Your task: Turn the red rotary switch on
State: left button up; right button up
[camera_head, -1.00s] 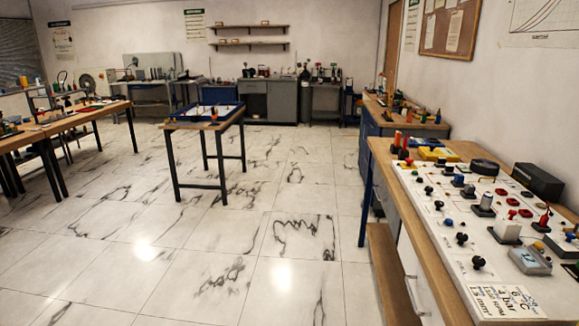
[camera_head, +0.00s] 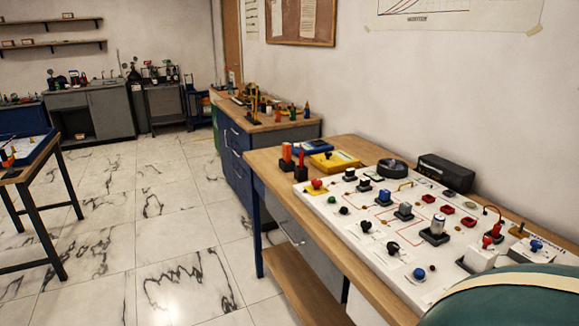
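A white control panel (camera_head: 345,222) lies on the wooden workbench (camera_head: 270,165) at the right. A round red knob (camera_head: 317,184) on a yellow base sits at its far left corner. Several low red parts, one of them a red switch (camera_head: 447,209), sit towards its right side. Red plugs (camera_head: 489,238) stand near the right end. I cannot tell from here which red part is the rotary switch or how it is set. Black, blue and white knobs fill the rest. Neither of my grippers is in view.
A yellow meter (camera_head: 334,161) and a black box (camera_head: 445,173) are behind the panel. A dark green rounded shape (camera_head: 510,300) hides the panel's near right corner; I cannot tell what it is. The tiled floor (camera_head: 180,250) left of the bench is clear.

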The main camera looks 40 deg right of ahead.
aim_at(317, 183)
jog(key=i, duration=1.7)
jog(key=i+z, duration=0.35)
jog(key=i+j+z, duration=0.15)
jog(key=z, duration=0.2)
jog(key=i+j+z, duration=0.3)
jog(key=i+l, duration=0.05)
jog(key=l, duration=0.05)
